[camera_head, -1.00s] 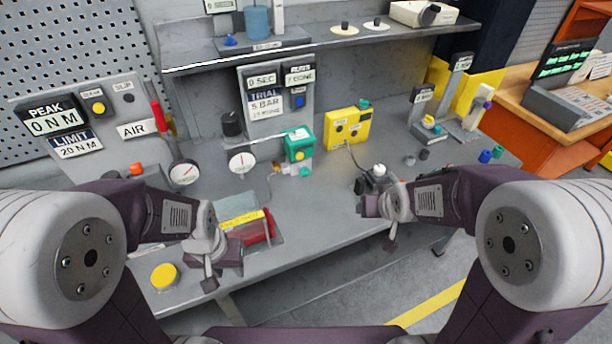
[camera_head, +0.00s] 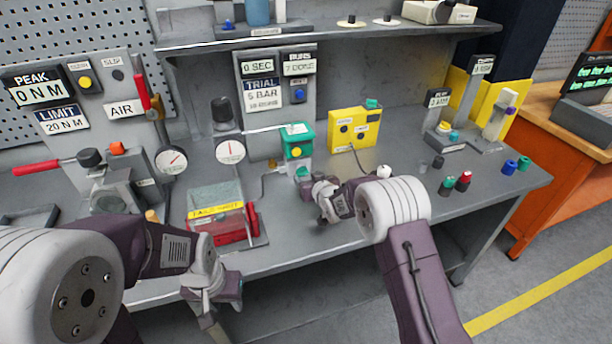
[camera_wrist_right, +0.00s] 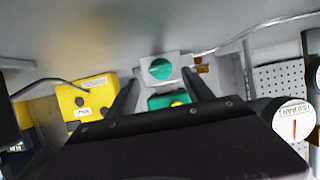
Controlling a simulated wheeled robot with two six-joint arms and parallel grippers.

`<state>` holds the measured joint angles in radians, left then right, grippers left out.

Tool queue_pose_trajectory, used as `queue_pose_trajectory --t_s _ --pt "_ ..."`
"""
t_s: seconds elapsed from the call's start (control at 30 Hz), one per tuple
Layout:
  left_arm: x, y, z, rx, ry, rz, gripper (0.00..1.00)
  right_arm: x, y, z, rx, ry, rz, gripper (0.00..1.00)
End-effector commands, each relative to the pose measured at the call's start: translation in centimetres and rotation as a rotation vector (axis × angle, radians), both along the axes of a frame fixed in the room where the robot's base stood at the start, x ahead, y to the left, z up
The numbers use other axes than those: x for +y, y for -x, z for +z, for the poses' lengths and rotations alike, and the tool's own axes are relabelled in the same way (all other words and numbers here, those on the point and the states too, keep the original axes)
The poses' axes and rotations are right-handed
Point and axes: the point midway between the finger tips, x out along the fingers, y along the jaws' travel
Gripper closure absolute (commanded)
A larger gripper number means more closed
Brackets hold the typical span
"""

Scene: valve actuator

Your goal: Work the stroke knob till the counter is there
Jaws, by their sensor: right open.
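The green-topped actuator (camera_head: 297,140) stands at mid-bench with a yellow button on its front. A round green knob (camera_head: 302,172) sits low on it; no label on this knob is readable. In the right wrist view the knob (camera_wrist_right: 161,68) shows on a pale block, between the dark fingertips and beyond them. My right gripper (camera_head: 310,188) is open and empty, just in front of the knob. The counter (camera_head: 299,66) on the grey panel seems to read 7 DONE. My left gripper (camera_head: 208,310) hangs low before the bench's front edge; its jaws are not clear.
The yellow box (camera_head: 354,128) stands right of the actuator and the dial gauge (camera_head: 230,150) left of it. A tray with a red item (camera_head: 222,232) lies at front left. A red-handled tool (camera_head: 36,168) sits at far left. Several coloured caps (camera_head: 463,180) stand at right.

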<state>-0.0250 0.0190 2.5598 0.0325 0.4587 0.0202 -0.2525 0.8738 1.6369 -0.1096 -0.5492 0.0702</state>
Motion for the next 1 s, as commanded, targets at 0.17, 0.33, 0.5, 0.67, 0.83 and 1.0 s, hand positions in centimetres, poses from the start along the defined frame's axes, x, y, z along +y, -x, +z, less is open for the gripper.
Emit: queue_pose_trajectory --t_s 0.17,0.33,0.5,0.67,0.83,1.0 --pt "0.0 0.0 0.2 0.0 0.0 0.0 0.64 0.7 -2.2 -0.9 0.0 0.001 0.001 0.4" --pt "0.0 0.0 0.2 0.0 0.0 0.0 0.64 1.0 -2.9 -1.2 -0.001 0.001 0.0 0.4" --pt "0.0 0.0 0.2 0.0 0.0 0.0 0.64 1.0 -2.9 -1.3 0.0 0.001 0.0 0.4" --pt "0.0 0.0 0.2 0.0 0.0 0.0 0.64 0.9 -2.9 -1.2 0.0 0.0 0.0 0.73" --pt "0.0 0.0 0.2 0.0 0.0 0.0 0.64 0.9 -2.9 -1.3 0.0 0.001 0.0 1.0" --pt "0.0 0.0 -0.3 0.0 0.0 0.0 0.64 1.0 -2.8 -1.4 -0.007 0.022 0.001 1.0"
